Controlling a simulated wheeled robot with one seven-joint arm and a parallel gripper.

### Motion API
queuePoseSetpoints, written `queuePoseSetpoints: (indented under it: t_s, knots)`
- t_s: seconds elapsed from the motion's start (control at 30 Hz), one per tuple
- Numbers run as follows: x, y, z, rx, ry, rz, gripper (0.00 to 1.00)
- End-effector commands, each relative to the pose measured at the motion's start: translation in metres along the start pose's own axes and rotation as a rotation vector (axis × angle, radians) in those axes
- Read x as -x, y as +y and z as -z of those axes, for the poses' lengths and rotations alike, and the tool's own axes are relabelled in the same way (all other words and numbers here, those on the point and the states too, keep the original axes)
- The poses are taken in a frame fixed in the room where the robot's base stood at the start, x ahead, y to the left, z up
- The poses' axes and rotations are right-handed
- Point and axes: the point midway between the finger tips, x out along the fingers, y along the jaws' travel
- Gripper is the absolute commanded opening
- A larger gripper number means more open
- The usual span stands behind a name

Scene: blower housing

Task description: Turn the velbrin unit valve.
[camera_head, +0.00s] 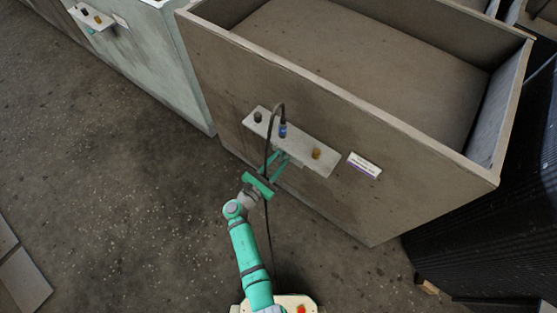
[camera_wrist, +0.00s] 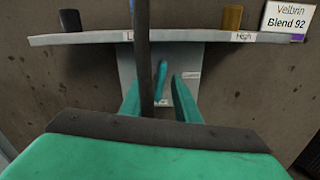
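In the wrist view a sign reading "Velbrin Blend 92" (camera_wrist: 291,20) is on the brown housing wall. Below the ledge, a pale plate (camera_wrist: 190,62) carries a narrow teal lever (camera_wrist: 161,76), which looks like the valve handle, tilted slightly. My gripper (camera_wrist: 158,92) is open, its two teal fingers on either side of the lever's line. I cannot tell how deep the lever lies between them or whether they touch it. In the head view my gripper (camera_head: 283,162) is just below the ledge, and the lever cannot be made out.
A dark cable (camera_wrist: 142,45) crosses in front of the plate. The ledge (camera_head: 325,168) sticks out above my gripper, bearing a dark knob (camera_head: 258,116), a blue connector (camera_head: 283,130) and an amber knob (camera_head: 316,153). A similar pale green unit (camera_head: 150,60) stands left.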

Motion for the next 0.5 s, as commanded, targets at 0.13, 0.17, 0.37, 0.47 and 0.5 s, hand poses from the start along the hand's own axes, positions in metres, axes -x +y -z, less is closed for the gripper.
queuePoseSetpoints:
  t_s: [0.13,0.17,0.37,0.47,0.5]
  knots:
    - [-0.0003,0.0001,0.0000,0.000,0.000,0.000,0.29]
    - [-0.0002,0.0002,0.0000,0.000,0.000,0.000,0.29]
    - [-0.0004,-0.0001,-0.0002,-0.001,0.000,0.000,0.00]
    - [-0.0001,0.0002,-0.0002,-0.001,0.000,0.000,0.00]
    - [0.0001,0.0004,-0.0002,-0.001,0.000,0.000,0.00]
